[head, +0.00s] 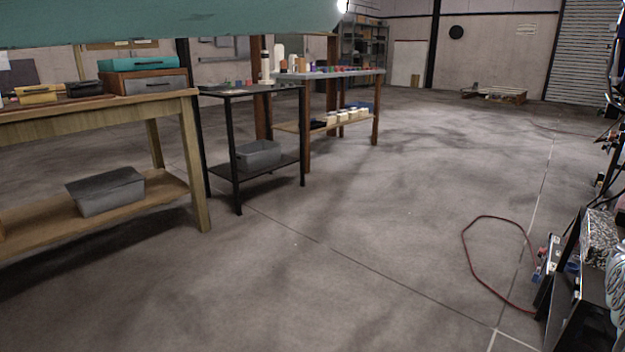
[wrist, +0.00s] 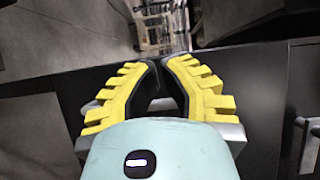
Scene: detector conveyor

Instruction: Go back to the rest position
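My gripper (wrist: 160,66) shows in the wrist view, with two yellow ribbed fingers and dark inner pads. The fingertips are close together, and I see no object between them. The gripper is over a dark flat surface (wrist: 75,80), with bright shelving beyond the fingertips. In the head view my gripper is not visible; a teal part of my own arm spans the top left and hides part of the back wall.
A wooden workbench (head: 100,108) stands at left with a grey bin (head: 105,192) on its lower shelf. A black side table (head: 250,91) and another bench (head: 340,72) stand beyond. A red cable (head: 465,248) lies on the right floor near dark equipment. The middle floor is clear.

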